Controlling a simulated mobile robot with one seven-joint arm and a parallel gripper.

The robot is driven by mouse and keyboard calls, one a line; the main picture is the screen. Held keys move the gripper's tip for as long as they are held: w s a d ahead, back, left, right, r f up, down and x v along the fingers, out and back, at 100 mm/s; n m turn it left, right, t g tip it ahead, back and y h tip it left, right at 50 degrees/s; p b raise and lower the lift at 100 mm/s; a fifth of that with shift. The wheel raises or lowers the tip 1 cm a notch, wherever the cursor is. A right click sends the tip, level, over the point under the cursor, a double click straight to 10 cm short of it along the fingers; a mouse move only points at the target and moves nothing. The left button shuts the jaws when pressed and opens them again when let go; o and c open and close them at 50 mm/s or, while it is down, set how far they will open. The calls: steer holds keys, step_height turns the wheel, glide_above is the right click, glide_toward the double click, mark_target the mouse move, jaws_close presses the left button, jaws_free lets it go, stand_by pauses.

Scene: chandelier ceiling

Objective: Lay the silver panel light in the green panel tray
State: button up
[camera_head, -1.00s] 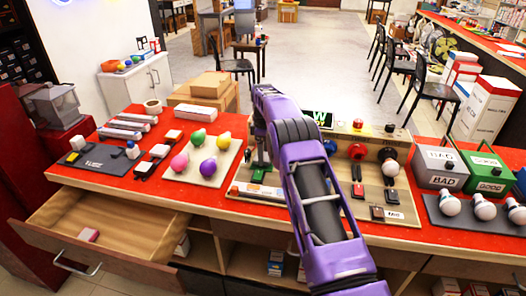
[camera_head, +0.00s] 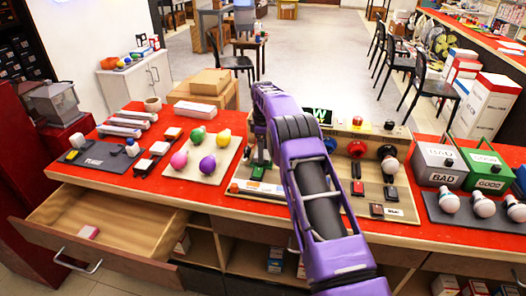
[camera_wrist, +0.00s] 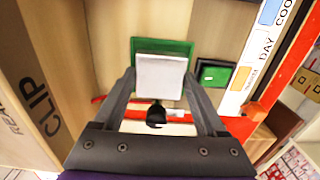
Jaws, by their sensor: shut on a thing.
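The silver panel light (camera_wrist: 160,78) is a pale square plate between the fingertips of my gripper (camera_wrist: 160,84) in the wrist view. My gripper is shut on it. A dark rounded part shows just below the plate. The green panel tray (camera_wrist: 160,46) is behind the panel, showing as a green border above and beside it. I cannot tell whether the panel touches the tray. In the head view a small green piece (camera_head: 258,173) shows left of my arm; the panel cannot be made out there.
A brown box wall marked CLIP (camera_wrist: 40,90) stands at the left. In the head view, a board with coloured bulbs (camera_head: 203,157) is left, and grey (camera_head: 440,165) and green (camera_head: 484,168) boxes stand right.

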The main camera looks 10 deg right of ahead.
steer(key=shift+f, duration=0.45)
steer(key=o, duration=1.3)
steer(key=shift+r, duration=0.1)
